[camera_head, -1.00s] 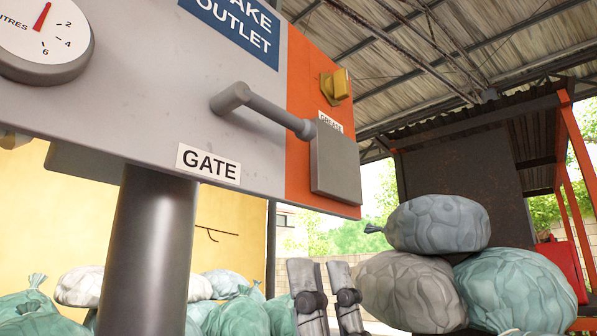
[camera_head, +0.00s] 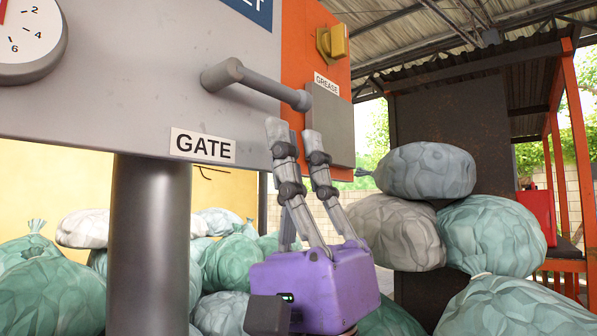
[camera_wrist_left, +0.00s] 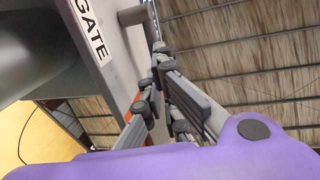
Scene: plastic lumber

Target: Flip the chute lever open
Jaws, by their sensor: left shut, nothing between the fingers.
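The grey chute lever (camera_head: 262,82) sticks out from the grey panel above the GATE label (camera_head: 202,146) and runs to the right, ending near the orange section. In the left wrist view the lever (camera_wrist_left: 134,15) shows at the top, beside the GATE label (camera_wrist_left: 88,27). My left gripper (camera_head: 293,128) has a purple body and grey fingers pointing up. Its fingertips are close together, just below the lever's right end; whether they touch it I cannot tell. The fingers are shut and empty, and show in the left wrist view (camera_wrist_left: 158,47). My right gripper is not in view.
A grey box (camera_head: 328,124) under a GREASE label and a yellow knob (camera_head: 332,44) are on the orange section. A thick grey post (camera_head: 150,245) stands below the panel. Stacked bags (camera_head: 425,170) lie to the right, with several green bags (camera_head: 45,290) below left.

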